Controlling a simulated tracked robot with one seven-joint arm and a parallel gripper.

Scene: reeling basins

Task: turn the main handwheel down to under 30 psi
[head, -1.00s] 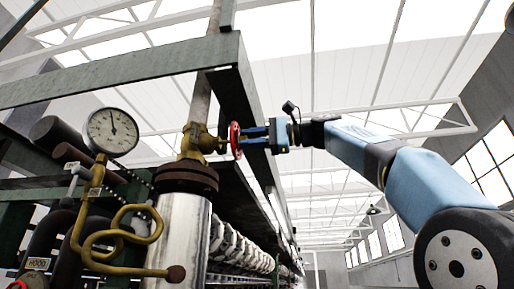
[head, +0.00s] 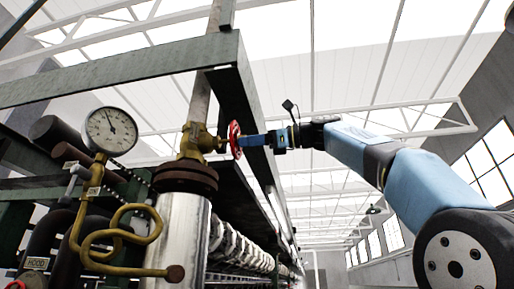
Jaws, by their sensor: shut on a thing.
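The red handwheel (head: 234,128) stands edge-on at the right of a brass valve (head: 198,141) on the vertical pipe. My gripper (head: 241,141) reaches in from the right and is shut on the wheel. Its fingers are seen edge-on, one behind the other, so the exact hold on the rim is hidden. The round white pressure gauge (head: 111,131) is at the left. Its black needle points up and slightly left; the figures are too small to read.
A green steel frame beam (head: 120,72) crosses above the valve, with a post just behind the wheel. Bent brass pipes (head: 118,235) and a shiny cylinder (head: 178,240) stand below. The space right of the wheel is open around my arm.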

